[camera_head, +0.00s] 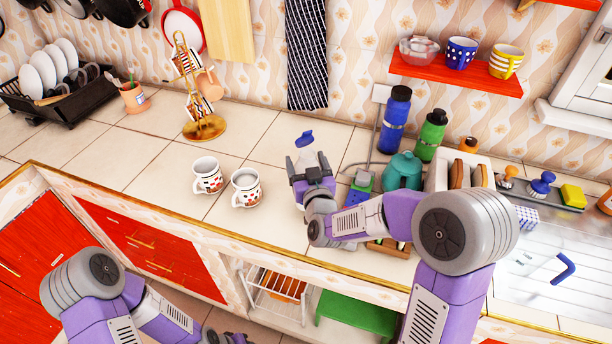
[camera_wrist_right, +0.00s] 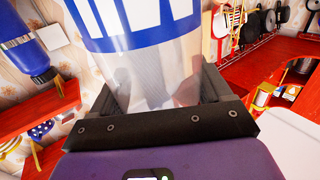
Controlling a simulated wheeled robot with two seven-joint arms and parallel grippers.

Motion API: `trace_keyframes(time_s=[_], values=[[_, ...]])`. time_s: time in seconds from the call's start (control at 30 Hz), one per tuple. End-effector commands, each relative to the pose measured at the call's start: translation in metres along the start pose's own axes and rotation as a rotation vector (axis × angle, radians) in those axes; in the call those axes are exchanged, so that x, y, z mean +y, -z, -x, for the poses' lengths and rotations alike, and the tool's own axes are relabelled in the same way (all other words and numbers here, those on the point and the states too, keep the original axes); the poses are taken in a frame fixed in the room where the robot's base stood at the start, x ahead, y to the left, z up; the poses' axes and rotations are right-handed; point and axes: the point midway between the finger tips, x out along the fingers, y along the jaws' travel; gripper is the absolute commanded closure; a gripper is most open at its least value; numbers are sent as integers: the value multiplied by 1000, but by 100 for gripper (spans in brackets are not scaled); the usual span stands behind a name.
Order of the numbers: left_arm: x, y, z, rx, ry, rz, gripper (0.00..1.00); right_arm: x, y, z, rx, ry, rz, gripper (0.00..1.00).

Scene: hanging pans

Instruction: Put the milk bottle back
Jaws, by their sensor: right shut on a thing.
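The milk bottle, pale and clear with a blue cap (camera_head: 303,138), is between the fingers of my right gripper (camera_head: 309,165), over the middle of the counter. In the right wrist view the clear bottle with a blue and white label (camera_wrist_right: 140,50) fills the space between the fingers, and its top is out of frame. My right gripper is shut on it. The gripper hides the lower part of the bottle in the head view, so I cannot tell if its base touches the counter. My left gripper (camera_head: 225,338) is low at the bottom edge, mostly cut off.
Two patterned mugs (camera_head: 246,188) stand left of the bottle. A blue bottle (camera_head: 397,115), green bottle (camera_head: 431,135) and teal teapot (camera_head: 403,171) stand to its right. A red shelf (camera_head: 455,77) holds cups above. A striped towel (camera_head: 307,55) hangs behind. Counter left of the mugs is clear.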

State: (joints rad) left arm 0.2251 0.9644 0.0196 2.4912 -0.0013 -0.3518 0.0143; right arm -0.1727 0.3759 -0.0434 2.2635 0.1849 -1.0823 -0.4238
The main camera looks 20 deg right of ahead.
Motion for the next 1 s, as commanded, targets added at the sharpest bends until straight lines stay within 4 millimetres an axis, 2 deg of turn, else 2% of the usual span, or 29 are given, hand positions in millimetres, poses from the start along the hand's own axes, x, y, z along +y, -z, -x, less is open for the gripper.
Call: trace_keyframes(time_s=[0.23, 0.63, 0.67, 0.77, 0.8, 1.0], values=[[-3, 1, -10, 1, 0, 0, 57, 0, -34, 0, -1, 0, 0, 100], [-5, 1, -13, 1, 0, 0, 57, 0, -36, 0, 2, 0, -1, 100], [-4, 1, -12, 1, 0, 0, 57, 0, -37, 0, -2, 0, -1, 18], [-4, 1, -12, 1, 0, 0, 57, 0, -36, 0, -2, 0, -1, 2], [-4, 1, -12, 1, 0, 0, 57, 0, -36, 0, -2, 0, -1, 0], [-4, 1, -11, 1, 0, 0, 57, 0, -36, 0, -2, 0, -1, 0]])
